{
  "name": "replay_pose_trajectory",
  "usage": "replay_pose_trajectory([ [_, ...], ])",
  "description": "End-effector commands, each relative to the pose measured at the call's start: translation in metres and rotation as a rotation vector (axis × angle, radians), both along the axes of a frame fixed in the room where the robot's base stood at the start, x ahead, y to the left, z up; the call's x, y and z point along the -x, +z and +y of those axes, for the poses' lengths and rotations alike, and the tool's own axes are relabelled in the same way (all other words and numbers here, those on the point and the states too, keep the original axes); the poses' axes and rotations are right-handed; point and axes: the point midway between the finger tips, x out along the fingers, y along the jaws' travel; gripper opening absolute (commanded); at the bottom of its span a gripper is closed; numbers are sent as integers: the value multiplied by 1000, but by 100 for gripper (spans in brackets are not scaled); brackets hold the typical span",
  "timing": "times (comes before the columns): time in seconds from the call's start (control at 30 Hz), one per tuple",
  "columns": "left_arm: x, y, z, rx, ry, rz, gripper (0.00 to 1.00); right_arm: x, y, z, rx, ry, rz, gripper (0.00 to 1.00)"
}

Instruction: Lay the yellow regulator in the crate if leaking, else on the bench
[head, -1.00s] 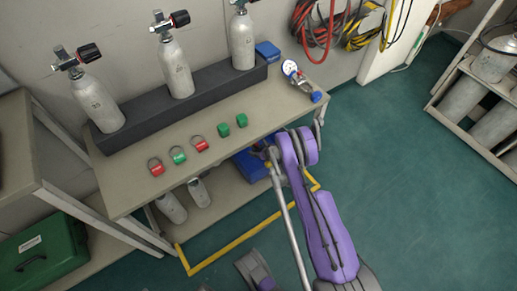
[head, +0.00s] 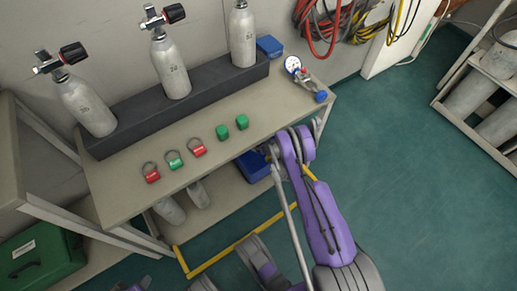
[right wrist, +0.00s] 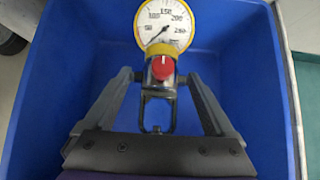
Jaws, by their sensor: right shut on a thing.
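The yellow regulator (right wrist: 160,65) shows in the right wrist view. It has a yellow-rimmed white gauge, a red knob and a dark metal yoke. Its needle appears to point to the lower left, at the low end of the scale. My right gripper (right wrist: 160,82) is shut on it, with a finger on either side. The regulator is over or inside the blue crate (right wrist: 55,75); its height above the floor is unclear. In the head view the crate (head: 250,167) is at the bench's lower level, partly hidden by my right arm. The bench (head: 115,195) has bare top space. My left gripper is not seen.
A blue-rimmed regulator (head: 305,78) lies at the bench's right end. Cylinders (head: 172,68) stand in a dark rack behind. Green floor (head: 410,150) is open at right.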

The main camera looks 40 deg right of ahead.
Motion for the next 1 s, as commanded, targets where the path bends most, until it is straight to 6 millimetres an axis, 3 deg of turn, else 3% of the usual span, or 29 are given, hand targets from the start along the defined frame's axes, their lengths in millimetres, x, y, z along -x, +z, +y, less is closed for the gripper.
replay_pose_trajectory([
  [0.3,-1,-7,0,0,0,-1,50,0,-36,0,0,0,-1,0],
  [0.5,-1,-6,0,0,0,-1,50,0,-37,0,0,0,-1,0],
  [0.53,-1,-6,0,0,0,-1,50,0,-38,0,1,1,0,91],
  [0.6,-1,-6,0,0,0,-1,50,0,-37,0,1,1,0,100],
  [0.87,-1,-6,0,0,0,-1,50,2,-36,0,1,1,0,100],
  [1.0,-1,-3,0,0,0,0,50,11,-26,1,1,-1,0,100],
])
